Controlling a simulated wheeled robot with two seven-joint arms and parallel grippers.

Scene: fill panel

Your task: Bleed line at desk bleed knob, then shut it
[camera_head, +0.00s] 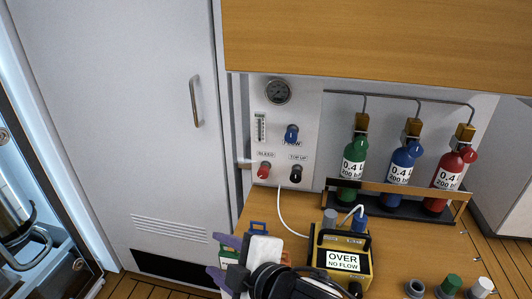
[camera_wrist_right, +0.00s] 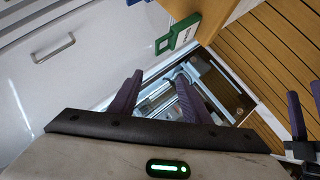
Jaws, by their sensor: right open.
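The red bleed knob (camera_head: 264,170) sits under the BLEED label, low on the left of the white panel (camera_head: 310,105). A black TOP UP knob (camera_head: 296,173) is to its right and a blue FLOW knob (camera_head: 291,132) is above. A round gauge (camera_head: 278,92) is at the panel's top; its reading is too small to tell. My right gripper (camera_head: 222,259) is open and empty, low at the desk's left edge, below and apart from the bleed knob. Its purple fingers also show in the right wrist view (camera_wrist_right: 158,100). Purple fingers, seemingly my left gripper (camera_wrist_right: 304,115), are cut by that view's right edge.
A yellow box (camera_head: 362,268) with an "OVER NO FLOW" sign stands on the desk, with a white hose (camera_head: 286,220) near it. Green, blue and red cylinders (camera_head: 402,165) stand in a rack behind. Several caps lie front right. A grey door (camera_head: 140,120) is left.

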